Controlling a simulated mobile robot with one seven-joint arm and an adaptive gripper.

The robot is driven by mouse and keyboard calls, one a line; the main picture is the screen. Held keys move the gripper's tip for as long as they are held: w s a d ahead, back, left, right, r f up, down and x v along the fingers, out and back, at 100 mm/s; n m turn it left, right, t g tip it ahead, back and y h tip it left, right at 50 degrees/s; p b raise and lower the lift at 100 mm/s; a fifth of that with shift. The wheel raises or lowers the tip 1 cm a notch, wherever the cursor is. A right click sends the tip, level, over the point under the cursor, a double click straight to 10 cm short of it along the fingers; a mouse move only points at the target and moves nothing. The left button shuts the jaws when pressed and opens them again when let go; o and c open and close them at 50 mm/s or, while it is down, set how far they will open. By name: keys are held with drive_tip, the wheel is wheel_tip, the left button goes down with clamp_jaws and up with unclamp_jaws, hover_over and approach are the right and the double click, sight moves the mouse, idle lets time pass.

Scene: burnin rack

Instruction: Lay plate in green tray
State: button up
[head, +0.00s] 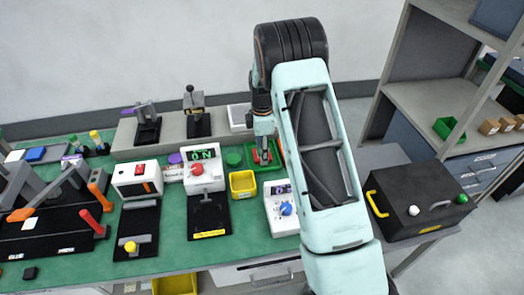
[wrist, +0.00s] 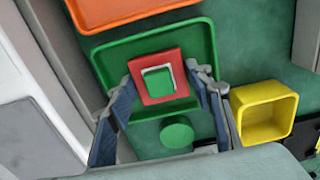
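The red square plate (wrist: 143,92), with a pale-rimmed square opening showing green, is over the green tray (wrist: 105,60) in the wrist view. My gripper (wrist: 160,82) has one finger against each side of the plate and appears shut on it. In the head view my gripper (head: 263,150) points down at the green tray (head: 277,162), with a little of the red plate (head: 259,158) showing under it. I cannot tell whether the plate touches the tray floor or hangs just above it.
A green round piece (wrist: 177,132) is close to the tray. A yellow bin (head: 243,184) stands in front of it. A white box with a blue knob (head: 284,209) and one with a red button (head: 203,172) are nearby. A black case (head: 420,200) stands at right.

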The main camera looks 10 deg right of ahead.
drive_tip(key=shift+o, duration=1.4)
drive_tip(key=shift+r, duration=0.15)
wheel_tip(320, 180, up, 12)
